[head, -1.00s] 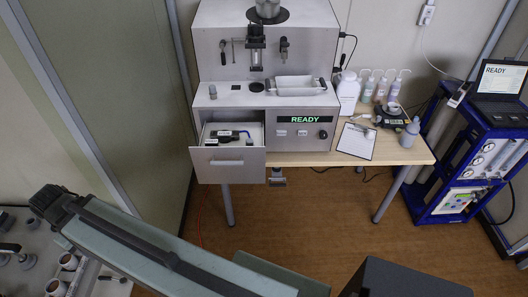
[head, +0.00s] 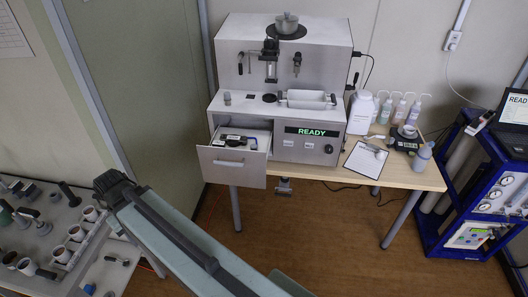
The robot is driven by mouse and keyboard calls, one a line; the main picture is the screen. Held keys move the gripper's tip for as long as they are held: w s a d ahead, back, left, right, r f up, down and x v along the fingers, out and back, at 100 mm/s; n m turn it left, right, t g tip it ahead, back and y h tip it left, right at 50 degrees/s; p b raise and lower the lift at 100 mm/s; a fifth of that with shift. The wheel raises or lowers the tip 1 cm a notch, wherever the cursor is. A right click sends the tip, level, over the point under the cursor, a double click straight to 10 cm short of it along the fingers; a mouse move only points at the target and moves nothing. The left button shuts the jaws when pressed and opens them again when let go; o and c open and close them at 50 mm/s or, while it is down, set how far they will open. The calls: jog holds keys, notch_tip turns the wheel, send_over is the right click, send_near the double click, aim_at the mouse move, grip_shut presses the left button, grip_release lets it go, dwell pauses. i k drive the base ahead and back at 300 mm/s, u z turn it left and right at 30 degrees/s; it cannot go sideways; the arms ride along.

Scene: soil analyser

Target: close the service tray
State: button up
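The service tray (head: 231,169) is a grey drawer at the lower left of the analyser (head: 290,137). It is pulled out toward me, with a bar handle on its front. Dark items and a small bottle lie inside it. My arm reaches in from the bottom of the head view toward the left. The dark part at its far end (head: 112,184) is to the left of the tray and apart from it. My gripper's fingers cannot be made out.
A wooden table (head: 415,176) carries the analyser, wash bottles and a clipboard (head: 366,160). A blue cart (head: 465,200) stands at right. A bench with several cups (head: 78,233) is at lower left. The floor before the tray is clear.

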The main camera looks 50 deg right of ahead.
aim_at(235, 164)
jog(key=z, duration=3.15)
jog(key=k, duration=1.35)
jog(key=u, duration=1.15)
jog(key=i, duration=1)
jog(key=z, duration=0.05)
